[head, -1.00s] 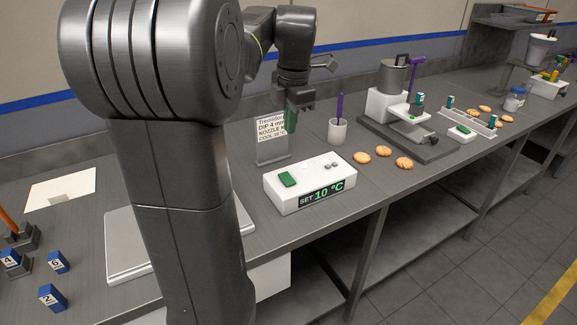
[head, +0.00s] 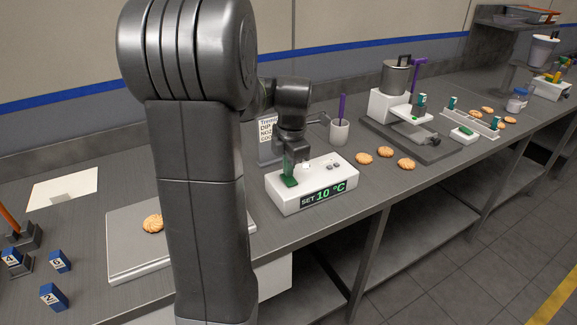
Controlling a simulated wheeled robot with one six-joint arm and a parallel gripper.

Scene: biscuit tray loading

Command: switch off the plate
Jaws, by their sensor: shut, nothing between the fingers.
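The white control box (head: 335,182) stands on the bench at the middle of the head view. Its front display (head: 329,194) is lit and reads "SET 10 °C". A green rocker switch (head: 290,181) sits at the left of its top. My gripper (head: 291,170) points down, shut and empty, with its tips at or just above the switch. I cannot tell whether they touch. The pale flat plate (head: 125,262) lies left of the box, partly hidden behind my arm. A biscuit (head: 153,223) lies on it.
Several biscuits (head: 381,152) lie right of the box. A cup with a purple tool (head: 339,132) and a label card (head: 267,134) stand behind it. A machine with a metal pot (head: 396,76) is farther right. Blue numbered blocks (head: 54,297) are at the left.

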